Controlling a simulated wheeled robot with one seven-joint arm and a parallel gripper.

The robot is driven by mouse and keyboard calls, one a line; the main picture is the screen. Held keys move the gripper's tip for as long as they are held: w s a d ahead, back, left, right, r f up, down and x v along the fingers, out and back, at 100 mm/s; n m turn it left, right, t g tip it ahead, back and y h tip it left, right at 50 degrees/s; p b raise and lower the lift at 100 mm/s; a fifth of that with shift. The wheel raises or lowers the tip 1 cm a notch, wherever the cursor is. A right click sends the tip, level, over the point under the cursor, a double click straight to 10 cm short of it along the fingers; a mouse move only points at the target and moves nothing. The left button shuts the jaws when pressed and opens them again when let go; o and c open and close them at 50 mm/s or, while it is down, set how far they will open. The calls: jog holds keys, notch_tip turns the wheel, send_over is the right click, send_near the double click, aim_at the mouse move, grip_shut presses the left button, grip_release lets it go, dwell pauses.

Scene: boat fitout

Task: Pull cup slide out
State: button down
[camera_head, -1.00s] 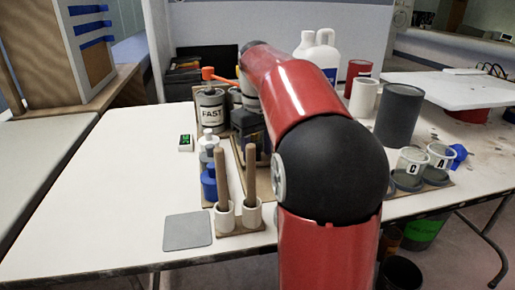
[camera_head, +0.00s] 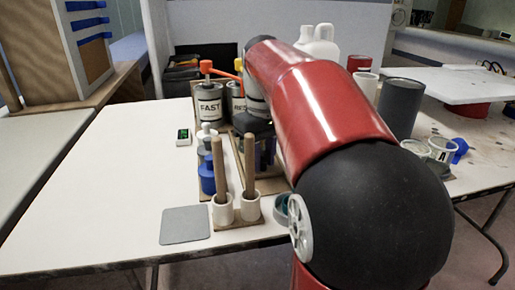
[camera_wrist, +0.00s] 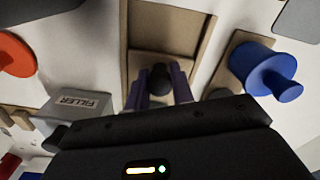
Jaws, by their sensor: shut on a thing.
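The cup slide is most likely the wooden tray-like piece (camera_wrist: 190,35) in the wrist view, with raised edges and a dark round knob (camera_wrist: 160,78) at its near end. My gripper (camera_wrist: 160,90) has its two purplish fingers on either side of this knob and is shut on it. In the head view my gripper (camera_head: 262,152) is low over the wooden base, beside the wooden-handled tools. My red arm and its black joint hide much of the slide there. No cup shows in the slide's visible part.
Two wooden handles (camera_head: 217,170) stand in white holders close left of my gripper. A blue knobbed piece (camera_wrist: 265,75) is near the fingers. FAST can (camera_head: 208,102) stands behind. Lettered cups (camera_head: 443,150) are at right, partly hidden. The table's left side is clear.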

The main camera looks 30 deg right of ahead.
jog(key=s, duration=0.2)
jog(key=s+a, duration=0.1)
jog(key=s, duration=0.2)
jog(key=shift+s+a+b, duration=0.3)
jog(key=shift+s+a, duration=0.05)
jog(key=shift+s, duration=0.05)
jog(key=c, duration=1.2)
grip_release()
notch_tip(320, 180, up, 8)
jog(key=p, duration=0.1)
jog(key=shift+p, duration=0.35)
jog(key=shift+f, duration=0.1)
